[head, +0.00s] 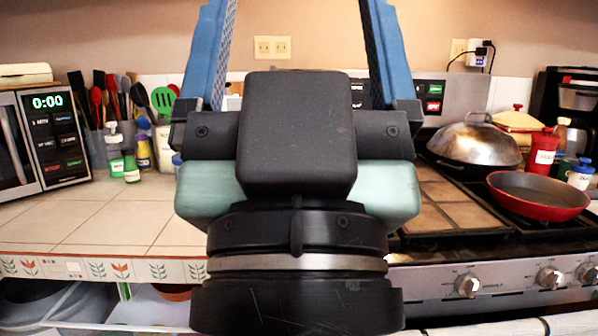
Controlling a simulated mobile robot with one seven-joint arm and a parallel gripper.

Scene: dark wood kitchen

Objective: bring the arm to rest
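My gripper (297,25) fills the middle of the head view, close to the camera, with its two blue fingers pointing up. The fingers stand wide apart and I see only the wall and its outlet between them, so it is open and empty as far as shown. The fingertips run past the top edge and are hidden. The dark gripper body and wrist hide the middle of the counter and the left part of the stove.
A tiled counter (90,218) lies left, with a microwave (62,138), utensils (165,100) and bottles (131,166). At right, the stove (440,205) carries a domed metal lid (473,145) and a red pan (538,196). The counter's front left is clear.

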